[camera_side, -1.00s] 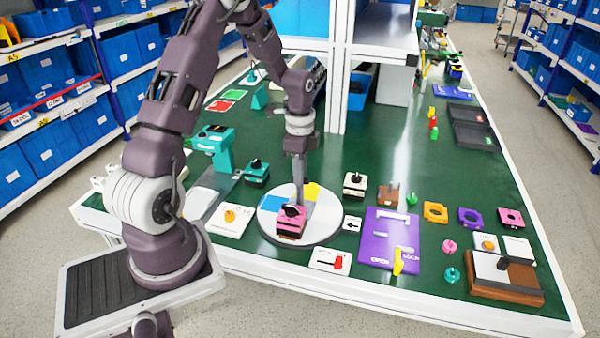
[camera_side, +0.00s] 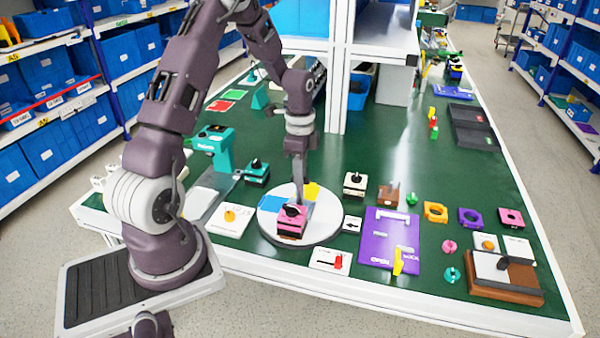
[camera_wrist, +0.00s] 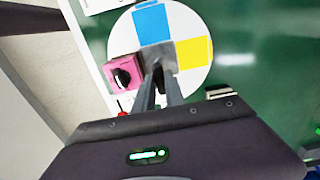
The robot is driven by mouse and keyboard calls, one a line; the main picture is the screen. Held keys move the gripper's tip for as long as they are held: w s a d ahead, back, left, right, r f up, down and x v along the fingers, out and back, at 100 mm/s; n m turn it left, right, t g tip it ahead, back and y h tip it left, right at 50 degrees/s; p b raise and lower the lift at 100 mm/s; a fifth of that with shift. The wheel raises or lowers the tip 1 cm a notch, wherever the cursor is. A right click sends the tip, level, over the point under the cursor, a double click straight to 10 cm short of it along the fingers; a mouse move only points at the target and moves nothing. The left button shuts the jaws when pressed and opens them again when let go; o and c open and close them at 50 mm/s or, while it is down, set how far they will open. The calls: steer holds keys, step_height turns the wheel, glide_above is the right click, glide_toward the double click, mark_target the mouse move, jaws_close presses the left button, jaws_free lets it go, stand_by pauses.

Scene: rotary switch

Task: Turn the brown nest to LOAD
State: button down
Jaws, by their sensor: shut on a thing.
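A round white turntable (camera_side: 328,226) lies on the green table, with a blue patch (camera_side: 272,203) and a yellow patch (camera_side: 312,190). A pink block with a black knob (camera_side: 291,227) sits on its near side. In the wrist view the blue patch (camera_wrist: 152,22), yellow patch (camera_wrist: 193,52) and pink block (camera_wrist: 118,68) lie around a grey centre piece (camera_wrist: 152,52). My gripper (camera_wrist: 158,68) is shut at this centre piece; its fingertips (camera_side: 299,203) are low over the disc in the side view.
A small arrow card (camera_side: 352,224) lies just right of the disc. A teal machine (camera_side: 215,145) is behind left.

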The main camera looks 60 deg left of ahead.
steer(key=shift+n, duration=0.3)
steer(key=shift+r+n, duration=0.1)
steer(key=shift+n, duration=4.2)
steer(key=shift+w+n, duration=0.1)
steer(key=shift+n, duration=4.2)
steer(key=c, duration=1.4)
jaws_free()
